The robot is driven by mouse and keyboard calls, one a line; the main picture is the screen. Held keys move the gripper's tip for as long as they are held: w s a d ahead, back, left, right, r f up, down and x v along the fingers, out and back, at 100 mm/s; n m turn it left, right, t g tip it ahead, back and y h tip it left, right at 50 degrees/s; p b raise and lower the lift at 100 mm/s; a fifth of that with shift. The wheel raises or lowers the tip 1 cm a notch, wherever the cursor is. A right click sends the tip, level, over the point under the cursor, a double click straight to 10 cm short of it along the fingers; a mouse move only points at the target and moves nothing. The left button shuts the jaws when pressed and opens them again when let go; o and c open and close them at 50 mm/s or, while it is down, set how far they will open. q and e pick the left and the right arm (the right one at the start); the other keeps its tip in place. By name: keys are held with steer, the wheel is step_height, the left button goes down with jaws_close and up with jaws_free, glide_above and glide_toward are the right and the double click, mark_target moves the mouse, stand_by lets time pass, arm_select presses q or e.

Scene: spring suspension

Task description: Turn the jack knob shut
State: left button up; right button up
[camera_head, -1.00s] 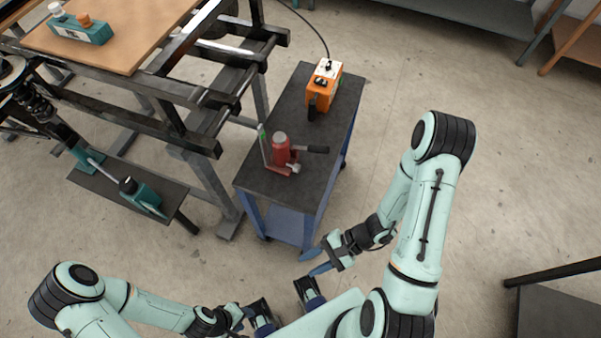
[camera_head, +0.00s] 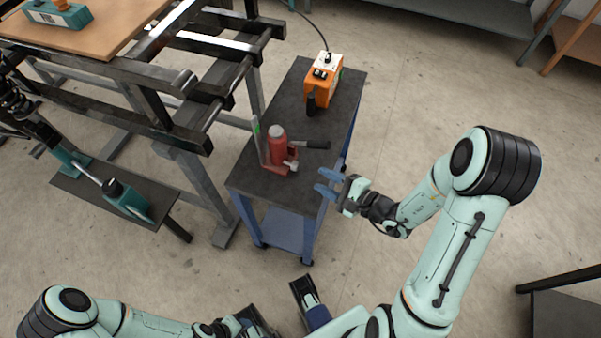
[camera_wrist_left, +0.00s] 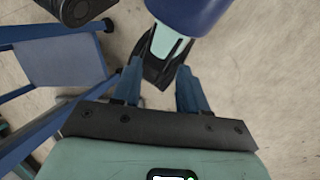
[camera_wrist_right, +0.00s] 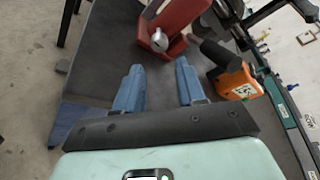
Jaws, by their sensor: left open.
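A red bottle jack (camera_head: 279,150) stands upright on the dark top of a blue-legged cart (camera_head: 255,178). Its dark handle points right. The silver jack knob (camera_head: 292,166) is low on the jack's front right side. In the right wrist view the knob (camera_wrist_right: 159,40) lies ahead of my fingers, next to the red body (camera_wrist_right: 178,17). My right gripper (camera_head: 322,185) is open and empty at the cart's right edge, apart from the knob. My left gripper (camera_wrist_left: 159,88) is open and empty, low near my base; in the head view it is partly cut off.
An orange box (camera_head: 322,88) with a cable stands at the back of the cart top. A dark metal frame (camera_head: 185,120) stands left of the cart, with a low shelf holding a teal jack (camera_head: 128,198). The floor right of the cart is clear.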

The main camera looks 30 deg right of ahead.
mark_target(291, 164)
steer(key=x, duration=0.8)
steer(key=shift+w+a+b, duration=0.2)
steer(key=shift+w+b, duration=0.1)
steer(key=shift+b, duration=0.05)
jaws_close()
